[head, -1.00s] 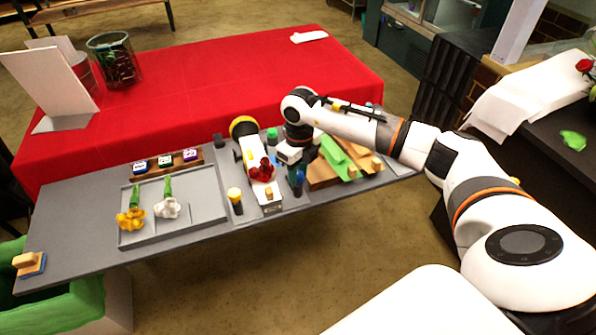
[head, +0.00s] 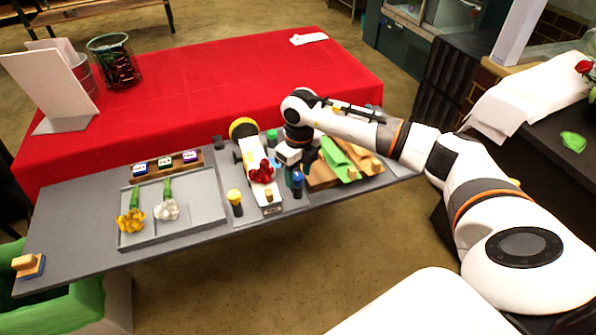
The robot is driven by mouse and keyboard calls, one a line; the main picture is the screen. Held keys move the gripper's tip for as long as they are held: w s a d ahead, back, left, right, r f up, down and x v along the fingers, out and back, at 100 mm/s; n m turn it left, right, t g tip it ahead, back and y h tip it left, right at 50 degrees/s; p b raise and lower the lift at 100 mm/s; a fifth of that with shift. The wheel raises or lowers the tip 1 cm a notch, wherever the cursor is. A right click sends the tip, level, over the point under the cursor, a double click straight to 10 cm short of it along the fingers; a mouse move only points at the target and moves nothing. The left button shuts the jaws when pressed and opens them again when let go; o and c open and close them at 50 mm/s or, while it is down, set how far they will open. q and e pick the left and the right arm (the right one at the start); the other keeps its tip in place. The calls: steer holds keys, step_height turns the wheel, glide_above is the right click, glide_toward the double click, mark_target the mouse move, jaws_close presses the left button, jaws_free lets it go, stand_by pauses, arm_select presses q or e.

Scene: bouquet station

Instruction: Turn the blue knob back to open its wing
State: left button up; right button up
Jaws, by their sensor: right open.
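The blue knob (head: 297,186) stands upright on the grey table, just right of the white holder (head: 256,177) that carries a red flower (head: 262,172). My right gripper (head: 302,168) points down at the blue knob from just behind and above it. Its jaws are open, and I cannot tell whether they touch the knob. The gripper and wrist hide part of the area right of the holder, so the blue knob's wing cannot be made out clearly. A yellow-topped knob (head: 235,202) stands left of the holder. My left gripper is out of view.
Wooden blocks and a green piece (head: 338,158) lie close to the right of my right gripper. A grey tray (head: 205,190) with yellow and white flowers lies left. A green-topped post (head: 272,138) stands behind the holder. A red-covered table (head: 200,105) is beyond.

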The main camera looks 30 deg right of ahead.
mark_target(299, 175)
steer(key=shift+r, duration=0.1)
step_height(299, 175, up, 12)
steer(key=b, duration=0.2)
steer(key=shift+d+b, duration=0.2)
steer(key=shift+b, duration=0.2)
